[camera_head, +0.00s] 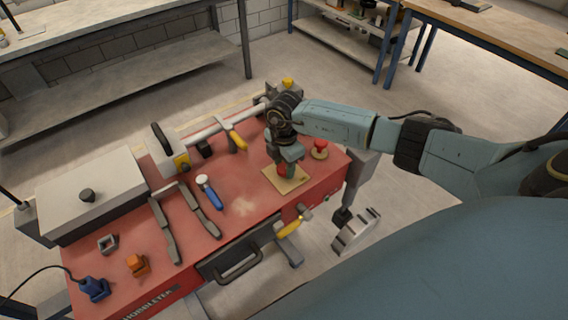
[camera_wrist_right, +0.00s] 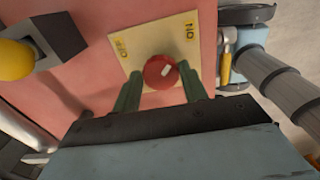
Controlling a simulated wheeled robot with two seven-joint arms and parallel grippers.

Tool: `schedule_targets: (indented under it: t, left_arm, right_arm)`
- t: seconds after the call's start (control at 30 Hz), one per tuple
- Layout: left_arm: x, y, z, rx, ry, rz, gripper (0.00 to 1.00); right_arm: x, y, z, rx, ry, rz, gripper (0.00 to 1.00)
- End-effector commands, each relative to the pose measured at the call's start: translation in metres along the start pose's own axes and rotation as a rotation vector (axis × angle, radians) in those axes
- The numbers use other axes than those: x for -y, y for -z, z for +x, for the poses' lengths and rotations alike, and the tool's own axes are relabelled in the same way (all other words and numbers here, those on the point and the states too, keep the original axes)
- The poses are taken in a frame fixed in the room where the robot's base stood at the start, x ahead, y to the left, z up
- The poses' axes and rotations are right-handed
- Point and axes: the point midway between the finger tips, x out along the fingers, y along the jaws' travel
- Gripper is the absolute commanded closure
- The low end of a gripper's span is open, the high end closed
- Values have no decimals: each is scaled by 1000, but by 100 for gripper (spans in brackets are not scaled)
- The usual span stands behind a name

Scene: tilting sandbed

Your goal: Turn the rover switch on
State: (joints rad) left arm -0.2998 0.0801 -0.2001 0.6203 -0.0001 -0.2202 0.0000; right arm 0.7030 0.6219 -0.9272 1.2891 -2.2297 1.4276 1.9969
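The switch is a red round knob (camera_wrist_right: 158,73) with a white mark, on a tan plate (camera_wrist_right: 142,48) lettered OFF at its left and ON at its upper right in the right wrist view. The white mark slants to the upper right. My right gripper (camera_wrist_right: 161,86) has its green fingers on either side of the knob, very close to it. I cannot tell whether they touch it. In the head view my right gripper (camera_head: 288,169) points down over the tan plate (camera_head: 299,183), hiding most of the knob. My left gripper is not in view.
The plate sits on a red bench top (camera_head: 240,222). A red mushroom button (camera_head: 320,148) stands just right of the gripper. A yellow-handled lever (camera_head: 238,141), a blue-handled tool (camera_head: 210,192) and a grey lidded box (camera_head: 92,196) lie to the left. A yellow handle (camera_head: 289,228) projects at the front.

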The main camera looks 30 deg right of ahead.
Motion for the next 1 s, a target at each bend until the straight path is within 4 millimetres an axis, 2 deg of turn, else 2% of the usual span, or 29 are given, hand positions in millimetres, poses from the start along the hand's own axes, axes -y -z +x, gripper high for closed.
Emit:
schedule_targets:
  t: [0.03, 0.13, 0.47, 0.57, 1.0]
  left_arm:
    - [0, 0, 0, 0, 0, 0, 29]
    - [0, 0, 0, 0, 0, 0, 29]
    - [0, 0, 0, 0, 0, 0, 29]
    - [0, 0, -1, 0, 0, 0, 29]
    - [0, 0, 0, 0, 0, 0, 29]
  right_arm:
    - [0, -1, -1, 0, -1, 1, 50]
    - [0, 0, 0, 0, 0, 0, 39]
    - [0, 0, -4, -1, 0, -3, 39]
    - [0, 0, -16, -2, -1, -3, 39]
    - [0, 0, -108, 0, -3, -3, 39]
